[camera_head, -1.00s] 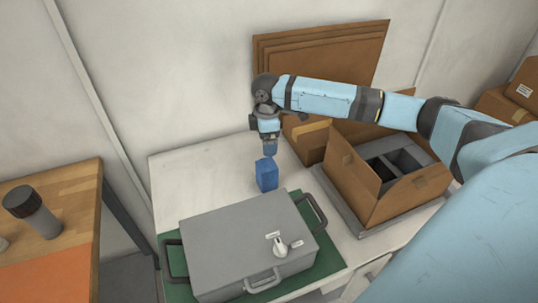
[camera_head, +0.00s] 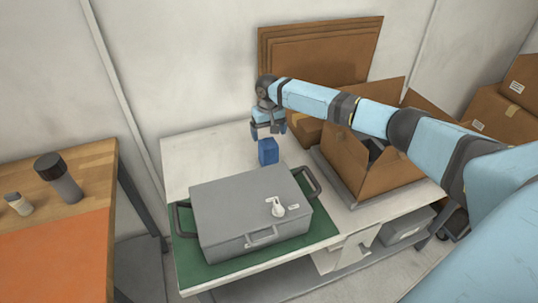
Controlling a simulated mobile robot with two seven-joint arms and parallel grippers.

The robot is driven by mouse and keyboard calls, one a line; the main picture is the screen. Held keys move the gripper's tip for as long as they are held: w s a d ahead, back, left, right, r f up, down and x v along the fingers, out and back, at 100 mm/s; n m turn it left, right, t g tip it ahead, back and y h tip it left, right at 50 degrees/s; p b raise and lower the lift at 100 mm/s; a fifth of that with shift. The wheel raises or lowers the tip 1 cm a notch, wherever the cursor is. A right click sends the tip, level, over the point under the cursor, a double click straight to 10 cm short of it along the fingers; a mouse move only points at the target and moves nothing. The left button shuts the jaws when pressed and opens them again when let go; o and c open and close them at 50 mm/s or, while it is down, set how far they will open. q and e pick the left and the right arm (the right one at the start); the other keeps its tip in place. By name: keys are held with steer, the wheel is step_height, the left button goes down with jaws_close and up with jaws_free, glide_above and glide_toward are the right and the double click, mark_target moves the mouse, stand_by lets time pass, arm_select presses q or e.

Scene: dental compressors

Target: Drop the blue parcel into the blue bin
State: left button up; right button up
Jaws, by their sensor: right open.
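The blue parcel (camera_head: 268,152) is a small upright block on the white table, just behind the grey case. My right gripper (camera_head: 268,132) is open and hangs directly above and slightly behind the parcel, with its fingers pointing down. I cannot tell whether the fingertips touch the parcel. My right arm reaches in from the right over the open cardboard box. No blue bin can be made out in this view. My left gripper is not in view.
A grey case (camera_head: 250,208) with handles lies on a green mat (camera_head: 205,270) in front of the parcel. An open cardboard box (camera_head: 365,170) stands to the right. Flat cardboard sheets (camera_head: 320,55) lean on the wall. A wooden bench (camera_head: 95,160) stands at left.

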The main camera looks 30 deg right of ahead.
mark_target(268, 143)
step_height(268, 143, down, 3)
steer(key=shift+r, duration=0.15)
step_height(268, 143, down, 5)
steer(key=shift+w+f, duration=0.15)
steer(key=shift+d, duration=0.1)
steer(key=c, duration=1.2)
steer(key=shift+o, duration=0.2)
step_height(268, 143, up, 20)
steer(key=s+a+r+n+p, duration=0.2)
steer(key=s+a+p, duration=0.6)
steer(key=s+a, duration=1.1)
steer(key=s+r, duration=0.1)
steer(key=s, duration=0.2)
steer(key=shift+n, duration=0.4)
